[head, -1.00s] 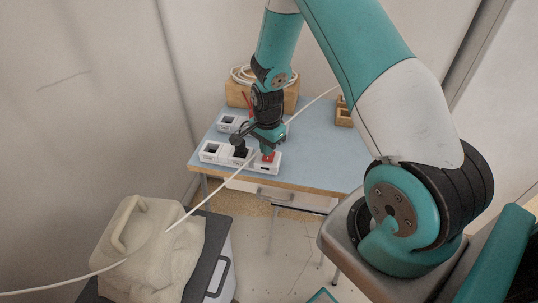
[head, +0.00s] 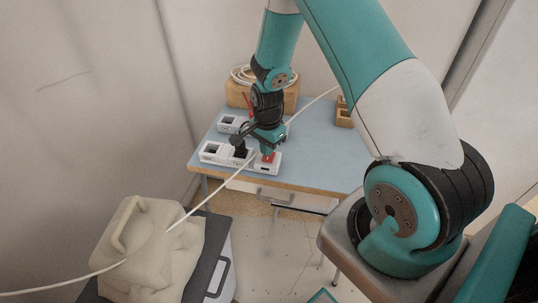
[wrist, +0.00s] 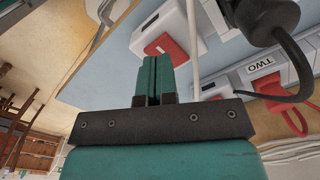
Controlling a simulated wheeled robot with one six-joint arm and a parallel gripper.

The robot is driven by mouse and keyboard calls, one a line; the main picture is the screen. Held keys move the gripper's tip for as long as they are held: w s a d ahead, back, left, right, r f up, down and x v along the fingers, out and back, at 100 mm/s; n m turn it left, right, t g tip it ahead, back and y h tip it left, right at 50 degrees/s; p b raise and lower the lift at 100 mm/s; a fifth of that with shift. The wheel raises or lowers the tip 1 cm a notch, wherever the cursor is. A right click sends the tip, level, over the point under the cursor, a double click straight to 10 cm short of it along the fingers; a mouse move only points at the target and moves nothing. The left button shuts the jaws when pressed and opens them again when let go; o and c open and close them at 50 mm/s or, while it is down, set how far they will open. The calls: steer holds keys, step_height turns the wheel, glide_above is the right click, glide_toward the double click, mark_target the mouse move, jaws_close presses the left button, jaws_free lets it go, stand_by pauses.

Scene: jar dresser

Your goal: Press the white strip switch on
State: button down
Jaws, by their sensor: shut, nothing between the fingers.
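The white strip (head: 274,168) lies along the front of the blue table, with square dark sockets and a red switch (head: 268,157) at its right end. In the wrist view, the strip's white end (wrist: 150,30) and red switch (wrist: 172,47) show just beyond my fingertips. My gripper (wrist: 153,60) is shut and empty, its teal fingers together. In the head view my gripper (head: 267,150) is over the switch end. I cannot tell whether the fingertips touch the switch, or whether it is on; the fingers cover part of it.
A black plug (head: 240,147) sits in the strip left of my gripper; it looms close in the wrist view (wrist: 268,15). A white cable (head: 205,200) crosses near the switch. Another white unit (head: 228,122) and wooden boxes (head: 236,95) stand behind.

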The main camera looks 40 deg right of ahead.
mark_target(267, 159)
steer(key=shift+f+b, duration=0.95)
steer(key=shift+f, duration=0.4)
stand_by(1.0)
steer(key=shift+r+p, duration=2.8)
steer(key=shift+r, duration=0.8)
steer(key=s+a+r+n+y, duration=0.1)
steer(key=s+a+r+n, duration=0.1)
steer(key=a+r+n, duration=0.45)
steer(key=s+a+r+n+y, duration=0.1)
steer(key=s+a+r+n, duration=0.25)
steer(key=a+r, duration=0.5)
steer(key=s+a+r+n+y, duration=0.1)
steer(key=s+a+r+n, duration=0.2)
steer(key=s+r+n, duration=0.3)
steer(key=s+a+r+n+y, duration=0.1)
steer(key=s+a+r+n, duration=0.3)
steer(key=s+r+n, duration=0.3)
steer(key=s, duration=0.3)
steer(key=shift+s+a, duration=0.15)
steer(key=shift+s, duration=0.2)
